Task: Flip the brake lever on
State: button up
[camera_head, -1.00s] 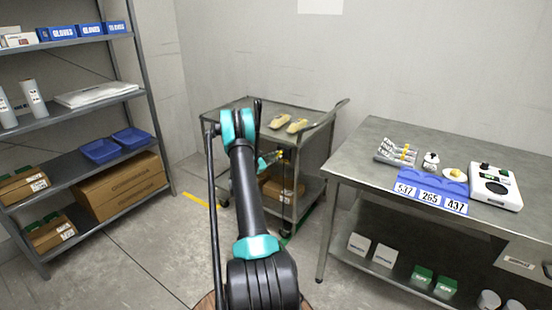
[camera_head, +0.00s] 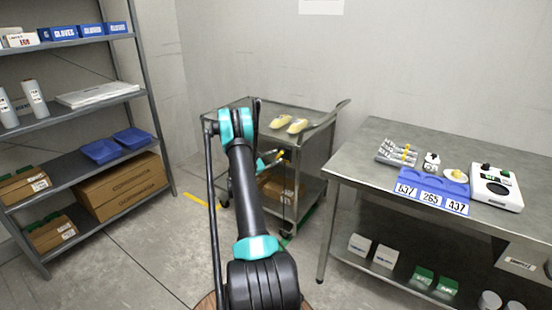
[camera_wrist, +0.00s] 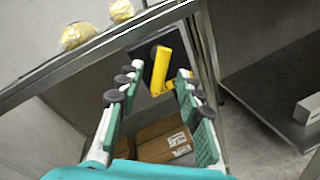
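The brake lever (camera_wrist: 160,70) is a yellow bar on a dark plate under the cart's top edge. In the wrist view it stands between and just beyond my fingertips, leaning slightly. My gripper (camera_wrist: 158,86) is open, its green-and-grey fingers well apart on either side of the lever. I see a gap to both fingers and no clear contact. In the head view the lever (camera_head: 282,154) is a small yellow spot at the cart's front. My gripper is small there and partly hidden behind my own arm.
The metal cart (camera_head: 330,116) carries two yellowish items (camera_head: 297,125) on top and a cardboard box (camera_wrist: 165,140) on its lower shelf. A steel table (camera_head: 350,165) with a scale (camera_head: 496,187) stands right. A shelf rack (camera_head: 155,125) stands left. Floor between is clear.

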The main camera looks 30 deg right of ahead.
jog(key=v, duration=1)
jog(key=shift+a, duration=0.3)
